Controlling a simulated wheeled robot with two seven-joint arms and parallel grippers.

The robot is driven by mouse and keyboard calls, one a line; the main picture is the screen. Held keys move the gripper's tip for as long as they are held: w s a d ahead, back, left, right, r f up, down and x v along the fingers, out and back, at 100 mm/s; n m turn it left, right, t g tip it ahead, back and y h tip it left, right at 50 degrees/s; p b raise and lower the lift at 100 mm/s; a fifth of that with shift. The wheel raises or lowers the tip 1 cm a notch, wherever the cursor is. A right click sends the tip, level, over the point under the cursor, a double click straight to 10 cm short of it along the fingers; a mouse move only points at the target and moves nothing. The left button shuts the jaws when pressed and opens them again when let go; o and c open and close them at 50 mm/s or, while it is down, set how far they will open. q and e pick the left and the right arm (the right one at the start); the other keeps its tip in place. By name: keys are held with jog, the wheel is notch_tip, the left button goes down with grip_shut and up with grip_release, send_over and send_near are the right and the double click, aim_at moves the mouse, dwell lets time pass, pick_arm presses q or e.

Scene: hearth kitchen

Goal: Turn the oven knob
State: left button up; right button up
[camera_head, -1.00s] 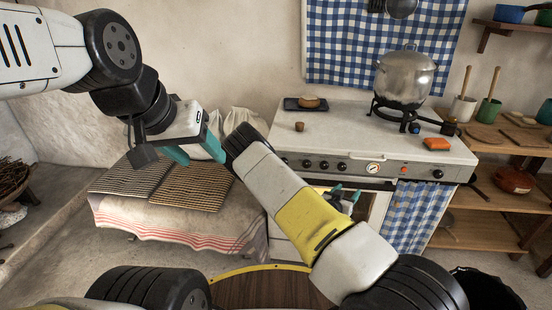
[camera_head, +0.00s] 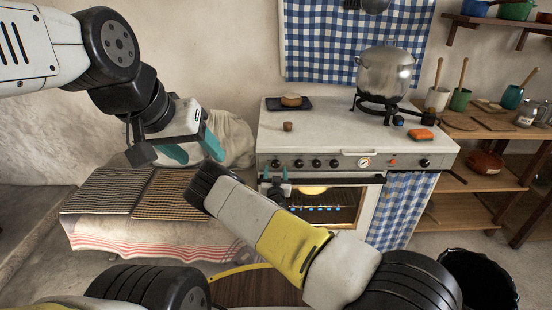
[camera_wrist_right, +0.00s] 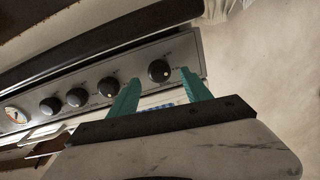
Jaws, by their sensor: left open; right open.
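The oven (camera_head: 375,205) has a row of dark round knobs along its front panel. The leftmost knob (camera_head: 275,163) also shows in the right wrist view (camera_wrist_right: 159,71), with a pale mark on its face. My right gripper (camera_head: 275,174) is open just in front of and slightly below this knob. In the right wrist view its teal fingertips (camera_wrist_right: 161,79) lie either side of the knob, with nothing gripped; whether they touch it I cannot tell. My left gripper (camera_head: 193,150) is open and empty, above the cloth-covered bench.
More knobs (camera_wrist_right: 108,87), a round gauge (camera_head: 363,162) and a far-right knob (camera_head: 424,163) line the panel. A pot (camera_head: 385,72), an orange block (camera_head: 420,134) and a dark tray (camera_head: 272,104) are on the top. Woven mats (camera_head: 105,192) lie on the bench. Shelves stand at right.

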aim_at(275, 166)
jog(key=shift+w, duration=1.65)
jog(key=shift+c, duration=0.5)
grip_shut()
jog(key=n, duration=0.3)
jog(key=shift+n, duration=0.3)
jog(key=n, duration=0.3)
jog(key=shift+n, duration=0.3)
jog(key=n, duration=0.6)
jog(key=shift+a+f, duration=0.1)
jog(key=shift+n, duration=0.4)
